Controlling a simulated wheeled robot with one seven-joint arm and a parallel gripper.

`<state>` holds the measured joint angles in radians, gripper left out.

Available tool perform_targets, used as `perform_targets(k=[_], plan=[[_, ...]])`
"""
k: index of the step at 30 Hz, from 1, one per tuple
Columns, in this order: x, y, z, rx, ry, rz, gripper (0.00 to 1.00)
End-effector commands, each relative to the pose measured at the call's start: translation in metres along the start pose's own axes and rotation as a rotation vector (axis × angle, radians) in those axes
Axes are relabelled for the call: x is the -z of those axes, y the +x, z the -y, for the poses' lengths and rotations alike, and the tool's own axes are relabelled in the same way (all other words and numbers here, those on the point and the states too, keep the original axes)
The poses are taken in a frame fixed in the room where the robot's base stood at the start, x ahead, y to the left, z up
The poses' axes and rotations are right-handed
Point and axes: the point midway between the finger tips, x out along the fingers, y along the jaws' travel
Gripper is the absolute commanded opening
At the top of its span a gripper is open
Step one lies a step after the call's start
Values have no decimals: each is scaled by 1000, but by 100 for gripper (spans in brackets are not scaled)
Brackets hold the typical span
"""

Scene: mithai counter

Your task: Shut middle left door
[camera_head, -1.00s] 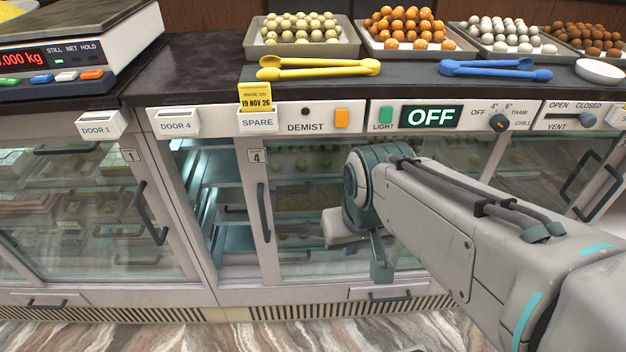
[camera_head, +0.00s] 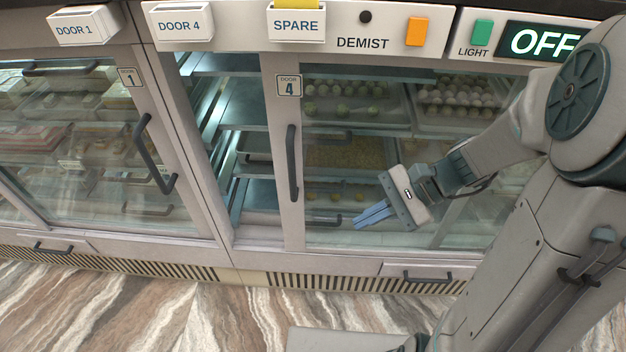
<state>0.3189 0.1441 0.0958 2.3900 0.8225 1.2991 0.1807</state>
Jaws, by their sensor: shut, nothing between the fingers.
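The sliding glass door marked 4 (camera_head: 288,215) stands part open, with a gap between its left edge and the post on its left. Its dark vertical handle (camera_head: 292,163) is on the door's left frame. Through the gap, lit shelves (camera_head: 245,100) show. My gripper (camera_head: 358,222) is in front of the door's glass, to the right of and lower than the handle. Its pale blue fingers are shut, empty and point left. It looks apart from the handle; whether it touches the glass I cannot tell.
Door 1 (camera_head: 195,215), with its own handle (camera_head: 150,155), is at the left. A control panel (camera_head: 385,30) with a DEMIST switch and an OFF display runs above. A low drawer handle (camera_head: 428,277) is below. The marbled floor (camera_head: 170,310) in front looks clear.

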Motion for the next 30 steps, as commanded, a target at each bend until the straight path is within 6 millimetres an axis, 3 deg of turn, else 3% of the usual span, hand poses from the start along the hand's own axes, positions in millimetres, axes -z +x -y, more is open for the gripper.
perform_targets(k=[1,6,13,20,30], plan=[[28,17,2,65,82,78,0],[76,30,25,284,298,307,0],[123,27,43,484,461,493,0],[129,30,54,532,494,534,0],[105,81,91,526,490,533,0]])
